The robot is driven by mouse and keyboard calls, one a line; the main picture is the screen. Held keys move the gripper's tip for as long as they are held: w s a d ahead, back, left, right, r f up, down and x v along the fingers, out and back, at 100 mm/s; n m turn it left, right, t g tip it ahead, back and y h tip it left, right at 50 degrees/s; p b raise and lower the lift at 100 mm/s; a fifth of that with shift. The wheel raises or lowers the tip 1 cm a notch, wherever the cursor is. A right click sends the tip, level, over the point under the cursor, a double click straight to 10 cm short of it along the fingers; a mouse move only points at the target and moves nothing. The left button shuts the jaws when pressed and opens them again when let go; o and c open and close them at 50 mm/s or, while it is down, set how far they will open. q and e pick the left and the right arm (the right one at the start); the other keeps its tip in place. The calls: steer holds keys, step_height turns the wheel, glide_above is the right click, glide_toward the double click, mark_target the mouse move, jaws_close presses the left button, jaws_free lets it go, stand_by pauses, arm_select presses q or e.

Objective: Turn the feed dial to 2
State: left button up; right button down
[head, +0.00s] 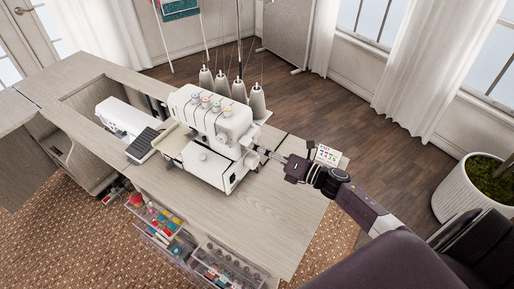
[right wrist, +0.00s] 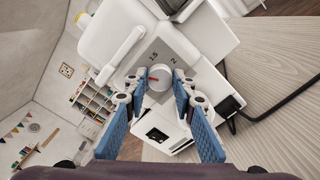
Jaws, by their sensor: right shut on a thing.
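A white overlock sewing machine (head: 205,120) stands on the wooden cabinet top. Its side carries the feed dial (right wrist: 160,76), a round white knob with a red mark on its left part in the right wrist view. A grey plate (right wrist: 150,54) behind the dial shows "1.5" and "2". My right gripper (head: 262,150) reaches the machine's right side in the head view. In the right wrist view its blue-padded fingers (right wrist: 160,90) are on both sides of the dial, shut on it. My left gripper is out of view.
Another white sewing machine (head: 124,117) sits at the left on the cabinet (head: 275,210). Thread cones (head: 238,90) stand behind the overlock. A small card (head: 326,155) lies near my right wrist. A dark cable (right wrist: 234,104) runs beside the machine. Clear drawers (head: 228,265) are in front.

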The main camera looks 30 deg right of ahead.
steer(key=m+p, duration=0.3)
steer(key=m, duration=2)
steer(key=shift+f, duration=0.1)
steer(key=shift+m, duration=0.3)
stand_by(0.3)
steer(key=c, duration=1.6)
jaws_free()
